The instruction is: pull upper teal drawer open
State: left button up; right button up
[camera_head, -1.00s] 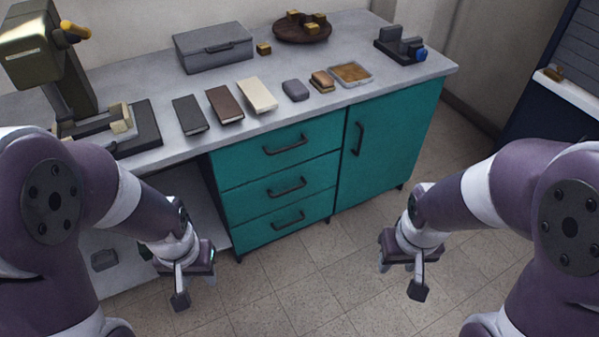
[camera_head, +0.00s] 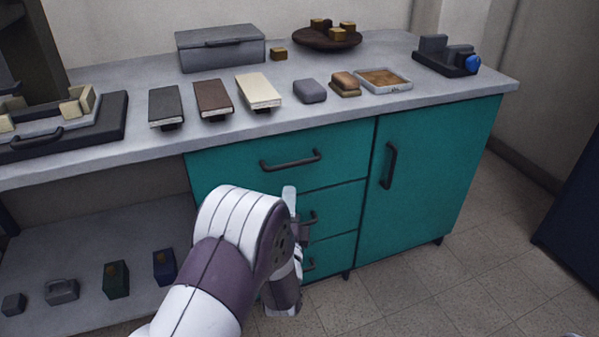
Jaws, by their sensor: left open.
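The upper teal drawer (camera_head: 340,170) is closed, flush in the cabinet below the countertop. Its dark bar handle (camera_head: 290,160) shows clear, with nothing on it. My left gripper (camera_head: 294,238) is open in front of the drawer stack, below and apart from the upper handle. My left wrist hides the lower left of the drawer fronts and part of the middle handle (camera_head: 311,218). My right gripper is out of view.
A teal door (camera_head: 425,180) with a vertical handle is closed to the right of the drawers. The grey countertop (camera_head: 330,122) holds books, a grey case (camera_head: 220,48) and a round wooden tray (camera_head: 326,42). A lower shelf (camera_head: 90,250) at left holds small items.

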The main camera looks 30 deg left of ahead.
aim_at(290, 170)
pick_arm(q)
jog(key=b+x, duration=0.3)
jog(key=x, duration=0.7)
jog(key=shift+w+a, duration=0.15)
jog(key=shift+w, duration=0.05)
grip_shut()
